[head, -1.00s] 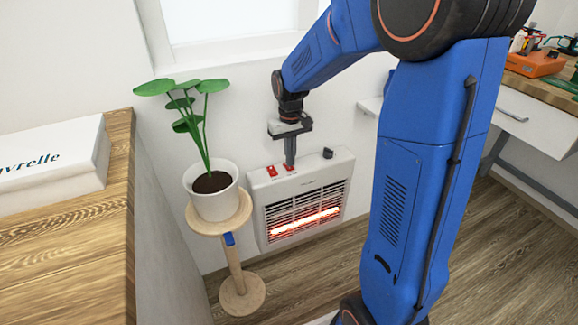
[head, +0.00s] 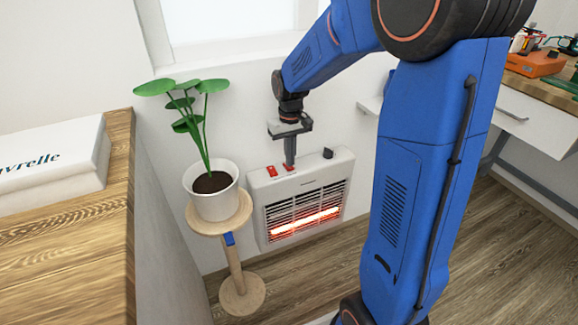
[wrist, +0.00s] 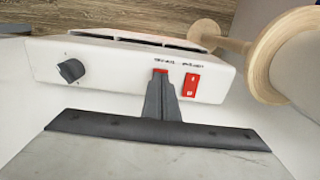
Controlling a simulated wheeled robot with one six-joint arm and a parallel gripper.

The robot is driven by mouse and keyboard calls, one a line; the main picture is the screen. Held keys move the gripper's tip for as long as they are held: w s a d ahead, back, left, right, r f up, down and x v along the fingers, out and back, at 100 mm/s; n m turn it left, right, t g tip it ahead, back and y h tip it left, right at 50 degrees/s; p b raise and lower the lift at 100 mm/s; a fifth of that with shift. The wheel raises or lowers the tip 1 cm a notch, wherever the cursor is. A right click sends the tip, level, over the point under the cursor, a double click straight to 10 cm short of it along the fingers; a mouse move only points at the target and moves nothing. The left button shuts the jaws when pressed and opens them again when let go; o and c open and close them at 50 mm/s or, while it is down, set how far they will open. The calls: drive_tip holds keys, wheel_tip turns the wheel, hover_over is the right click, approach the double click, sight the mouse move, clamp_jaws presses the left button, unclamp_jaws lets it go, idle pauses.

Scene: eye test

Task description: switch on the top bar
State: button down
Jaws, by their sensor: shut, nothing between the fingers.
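A white wall heater (head: 303,203) hangs low on the wall, with a grille on its front. One bar (head: 305,222) low behind the grille glows orange-red; the upper part of the grille is dark. On its top face are two red rocker switches and a dark knob (head: 328,153). One switch (head: 271,171) is uncovered and also shows in the wrist view (wrist: 191,84). My gripper (head: 290,166) is shut and points down at the other switch (wrist: 160,72), mostly covering it. The fingertips look to be at or on that switch; contact is unclear.
A potted plant (head: 214,189) on a round wooden stand (head: 235,265) is just left of the heater. A wooden counter with a white box (head: 55,158) is at the far left. A desk with an orange device (head: 535,63) is at the right.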

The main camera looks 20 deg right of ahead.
sight(291, 169)
drive_tip(key=shift+f, duration=0.7)
idle(0.7)
wheel_tip(291, 169, up, 7)
idle(1.0)
idle(0.4)
drive_tip(key=s+r+t, duration=0.2)
drive_tip(key=s, duration=1.2)
drive_tip(key=s+r+t, duration=0.2)
drive_tip(key=s+r, duration=0.1)
drive_tip(key=s, duration=1.2)
drive_tip(key=shift+s+a+t, duration=0.15)
drive_tip(key=shift+s+t, duration=0.15)
drive_tip(key=shift+t, duration=0.1)
